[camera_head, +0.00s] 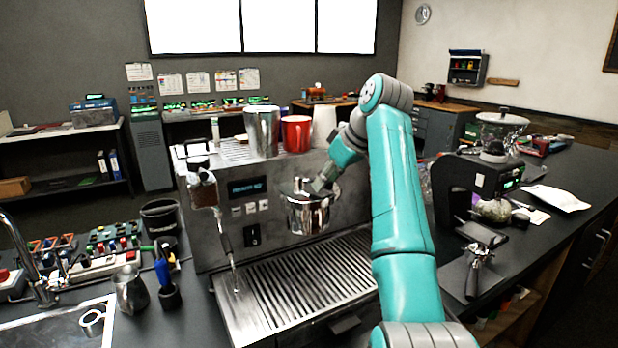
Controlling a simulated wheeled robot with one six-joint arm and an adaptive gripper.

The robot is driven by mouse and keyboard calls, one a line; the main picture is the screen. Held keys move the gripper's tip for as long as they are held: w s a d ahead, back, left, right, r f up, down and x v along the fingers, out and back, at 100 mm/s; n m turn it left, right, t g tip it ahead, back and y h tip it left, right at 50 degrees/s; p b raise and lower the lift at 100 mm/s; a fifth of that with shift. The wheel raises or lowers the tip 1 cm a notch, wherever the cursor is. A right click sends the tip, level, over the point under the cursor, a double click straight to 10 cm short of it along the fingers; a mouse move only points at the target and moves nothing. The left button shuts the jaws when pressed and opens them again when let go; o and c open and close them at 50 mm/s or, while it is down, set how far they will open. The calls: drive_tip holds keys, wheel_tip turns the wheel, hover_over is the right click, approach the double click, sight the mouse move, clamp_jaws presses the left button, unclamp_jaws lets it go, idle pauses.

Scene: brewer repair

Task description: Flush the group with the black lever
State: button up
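The espresso machine (225,240) stands on the counter in the middle, with its chrome group (306,213) on the front face. My gripper (318,187) is at the top of the group, reaching in from the upper right. Its dark fingers are small and overlap the group, so I cannot tell whether they are open or shut, or touching it. I cannot make out a black lever at the group; my gripper covers part of that area.
The slatted drip tray (290,290) below the group is empty. A steel container (262,130), a red mug (296,133) and a pale cup (323,125) stand on top of the machine. A portafilter (477,262) lies by the grinder (488,180) at right. A milk pitcher (131,290) stands at left.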

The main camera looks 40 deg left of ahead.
drive_tip(key=shift+s+a+m+t, duration=0.15)
drive_tip(key=shift+s+m+t, duration=0.45)
drive_tip(key=shift+m, duration=0.25)
drive_tip(key=shift+s+a+m+t, duration=0.15)
drive_tip(key=shift+s+m+t, duration=0.25)
drive_tip(key=shift+s+m, duration=0.4)
drive_tip(key=shift+s+a+m+t+h, duration=0.4)
drive_tip(key=shift+s+m+t, duration=0.15)
drive_tip(key=shift+m, duration=0.5)
drive_tip(key=shift+s+a+m+t+h, duration=0.3)
drive_tip(key=shift+s+m+t+h, duration=0.25)
drive_tip(key=shift+m, duration=0.45)
drive_tip(key=shift+s, duration=0.1)
drive_tip(key=shift+w+d+n+g+y, duration=0.3)
drive_tip(key=shift+w+n+y, duration=0.05)
drive_tip(key=shift+n, duration=0.05)
drive_tip(key=shift+w+d+n+g+y, duration=0.25)
drive_tip(key=shift+w+n+g, duration=0.3)
drive_tip(key=shift+n, duration=0.3)
drive_tip(key=shift+w+d+n+g+y, duration=0.15)
drive_tip(key=shift+w+d+n+g, duration=0.2)
drive_tip(key=shift+w+n, duration=0.4)
drive_tip(key=shift+w+d+n+g, duration=0.1)
drive_tip(key=shift+w+n+g, duration=0.4)
drive_tip(key=shift+n, duration=0.4)
drive_tip(key=shift+w+d+n+g, duration=0.1)
drive_tip(key=shift+w+n+g, duration=0.4)
drive_tip(key=shift+n, duration=0.4)
drive_tip(key=o, duration=0.4)
